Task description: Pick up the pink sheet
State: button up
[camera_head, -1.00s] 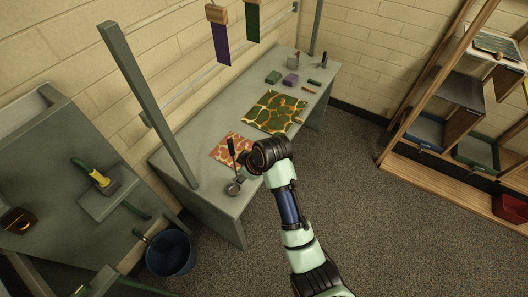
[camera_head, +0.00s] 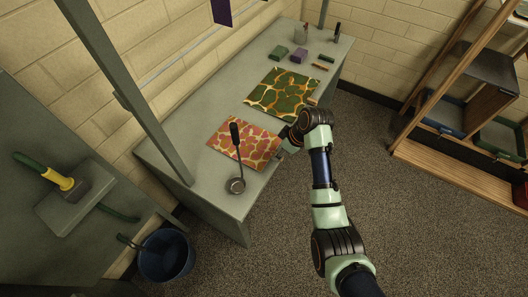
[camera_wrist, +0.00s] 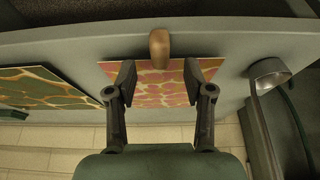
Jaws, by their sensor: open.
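The pink sheet (camera_head: 258,145), patterned pink and yellow, lies flat on the grey bench. In the wrist view the pink sheet (camera_wrist: 160,97) shows between and beyond my fingers. My gripper (camera_wrist: 160,74) is open and empty, its two fingers apart above the sheet. In the head view my gripper (camera_head: 287,147) is at the sheet's right edge and partly hidden by my wrist. A brown rounded object (camera_wrist: 159,43) is at the sheet's edge in the wrist view; I cannot tell what it is.
A ladle (camera_head: 236,185) overlaps the sheet in the head view, but the ladle (camera_wrist: 270,72) is beside it in the wrist view. A green-and-orange sheet (camera_head: 278,92) lies farther along the bench. Small blocks (camera_head: 299,55) stand behind it. A grey post (camera_head: 128,95) rises at the left.

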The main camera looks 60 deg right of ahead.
jog(key=b+x, duration=0.1)
jog(key=x, duration=0.2)
jog(key=shift+r, duration=0.1)
jog(key=c, duration=0.9)
jog(key=shift+o, duration=0.2)
